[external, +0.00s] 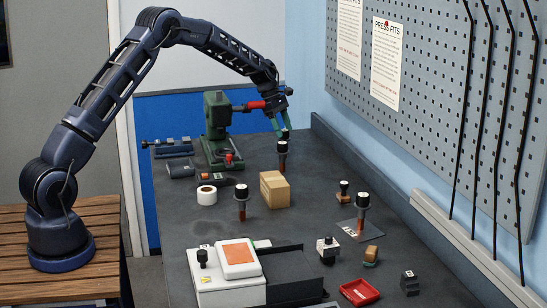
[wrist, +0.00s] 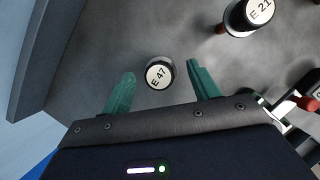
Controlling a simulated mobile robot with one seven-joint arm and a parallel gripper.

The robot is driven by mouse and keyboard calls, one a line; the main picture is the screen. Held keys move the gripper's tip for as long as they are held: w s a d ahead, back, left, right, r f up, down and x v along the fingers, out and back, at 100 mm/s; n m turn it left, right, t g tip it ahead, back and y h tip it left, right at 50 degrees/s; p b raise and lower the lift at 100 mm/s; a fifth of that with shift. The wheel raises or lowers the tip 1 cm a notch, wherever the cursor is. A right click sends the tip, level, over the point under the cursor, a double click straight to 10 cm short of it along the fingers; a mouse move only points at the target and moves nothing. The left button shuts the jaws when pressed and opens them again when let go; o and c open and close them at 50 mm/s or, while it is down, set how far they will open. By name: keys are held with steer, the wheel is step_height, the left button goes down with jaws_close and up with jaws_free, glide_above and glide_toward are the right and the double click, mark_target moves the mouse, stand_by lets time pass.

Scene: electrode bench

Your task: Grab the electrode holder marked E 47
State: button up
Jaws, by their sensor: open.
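The electrode holder marked E 47 (wrist: 160,73) shows from above in the wrist view, its round white label facing up. It stands upright on the dark bench, and in the external view its black cap and brown lower part (external: 282,158) are just below my gripper (external: 285,132). My gripper is open and empty, pointing down. In the wrist view its two green fingers (wrist: 159,71) appear on either side of the label. The external view shows the fingertips at or just above the cap; contact cannot be told.
Another holder, marked E 21 (wrist: 260,12), stands nearby, toward the camera and left in the external view (external: 241,205). A cardboard box (external: 275,190) and tape roll (external: 207,195) are close. A green press (external: 216,130) stands behind left. Another holder (external: 362,215) stands at right.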

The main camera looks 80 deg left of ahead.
mark_target(284, 138)
steer(key=x, duration=0.3)
steer(key=shift+f, duration=0.35)
steer(key=c, duration=1.1)
steer(key=shift+o, duration=0.2)
steer(key=shift+r, duration=0.1)
